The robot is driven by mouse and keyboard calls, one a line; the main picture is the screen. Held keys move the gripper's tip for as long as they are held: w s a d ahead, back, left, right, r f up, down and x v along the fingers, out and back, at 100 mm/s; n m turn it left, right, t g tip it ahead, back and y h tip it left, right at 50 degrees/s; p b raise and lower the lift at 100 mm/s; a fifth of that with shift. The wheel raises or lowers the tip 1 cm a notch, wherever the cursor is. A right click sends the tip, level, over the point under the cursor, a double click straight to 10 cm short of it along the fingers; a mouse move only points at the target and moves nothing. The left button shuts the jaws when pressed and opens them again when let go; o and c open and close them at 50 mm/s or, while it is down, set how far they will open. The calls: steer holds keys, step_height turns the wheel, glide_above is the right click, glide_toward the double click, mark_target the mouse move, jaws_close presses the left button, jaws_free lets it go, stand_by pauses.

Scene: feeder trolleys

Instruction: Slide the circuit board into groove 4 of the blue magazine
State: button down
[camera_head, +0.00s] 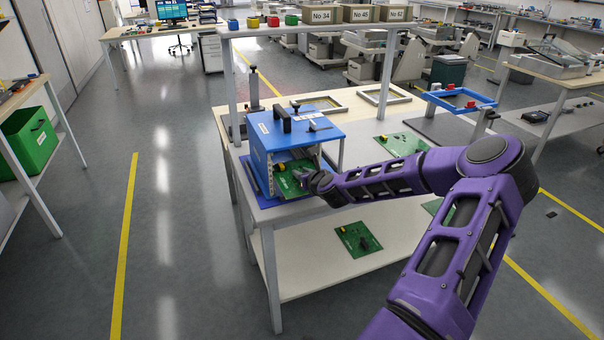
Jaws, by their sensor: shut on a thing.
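The blue magazine (262,150) stands on the left part of the workbench, with a black handle on top and its open side facing right and toward me. A green circuit board (291,186) is at the magazine's open side, partly within its opening. My gripper (306,178) is shut on the near right edge of this board. My purple arm reaches in from the right. The groove numbers are too small to read, and I cannot tell which groove the board lines up with. The board's far edge is hidden inside the magazine.
Another green board (402,144) lies on the bench top to the right. A further board (357,239) lies on the lower shelf (310,268). Empty frames (384,95) lie at the back of the bench. Bench posts stand near the magazine.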

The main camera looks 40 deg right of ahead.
steer(key=c, duration=0.6)
jaws_free()
steer(key=p+v, duration=0.1)
steer(key=v, duration=1.6)
steer(key=shift+s+p, duration=0.25)
steer(key=shift+p, duration=0.05)
steer(key=shift+a, duration=0.15)
